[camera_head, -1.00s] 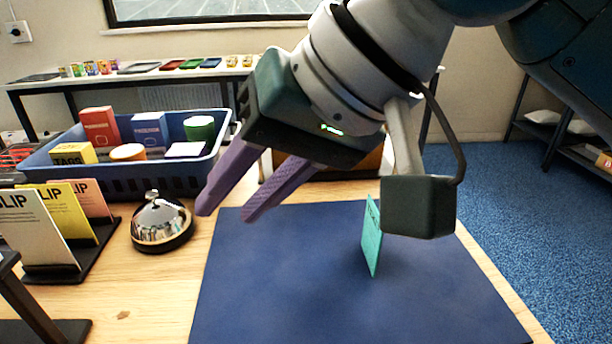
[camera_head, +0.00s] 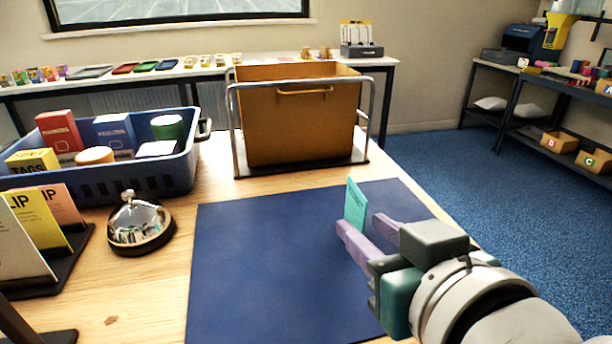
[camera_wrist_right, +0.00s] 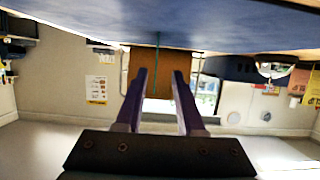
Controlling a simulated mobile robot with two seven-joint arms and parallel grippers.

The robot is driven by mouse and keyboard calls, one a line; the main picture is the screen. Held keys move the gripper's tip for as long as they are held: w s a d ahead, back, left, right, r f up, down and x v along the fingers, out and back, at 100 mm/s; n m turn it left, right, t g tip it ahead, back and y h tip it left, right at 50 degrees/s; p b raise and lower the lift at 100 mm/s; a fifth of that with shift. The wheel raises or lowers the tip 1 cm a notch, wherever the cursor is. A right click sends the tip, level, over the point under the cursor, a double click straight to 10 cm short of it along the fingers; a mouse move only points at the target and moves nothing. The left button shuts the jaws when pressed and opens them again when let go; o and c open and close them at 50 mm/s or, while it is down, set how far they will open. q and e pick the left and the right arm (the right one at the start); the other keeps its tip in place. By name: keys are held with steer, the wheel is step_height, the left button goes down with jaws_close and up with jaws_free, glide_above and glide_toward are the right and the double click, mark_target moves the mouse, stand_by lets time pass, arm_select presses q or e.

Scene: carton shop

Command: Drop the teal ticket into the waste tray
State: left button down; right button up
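The teal ticket (camera_head: 355,204) stands upright at the right part of the dark blue mat (camera_head: 270,260). My right gripper (camera_head: 359,222) is low over the mat, with its two purple fingers spread and pointing at the ticket. In the right wrist view the ticket (camera_wrist_right: 157,62) shows edge-on as a thin line between the open fingers (camera_wrist_right: 158,76), with a gap on each side. Its lower part is partly hidden by a finger in the head view. I cannot tell which thing is the waste tray. My left gripper is not in view.
A brown bin (camera_head: 300,125) in a metal frame stands behind the mat. A silver bell (camera_head: 139,222), a blue crate (camera_head: 110,182) of boxes and a slip rack (camera_head: 70,262) are at left. Small coloured trays (camera_head: 145,66) lie on the back shelf. The mat's middle is clear.

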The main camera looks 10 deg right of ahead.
mark_target(365, 219)
steer(key=shift+d+r+b+x, duration=0.1)
steer(key=shift+d+b+x, duration=0.1)
steer(key=shift+x, duration=1.2)
steer(key=shift+d+r+b+x, duration=0.1)
steer(key=shift+r+b+x, duration=0.05)
steer(key=shift+x, duration=1.2)
steer(key=shift+c, duration=0.3)
jaws_close()
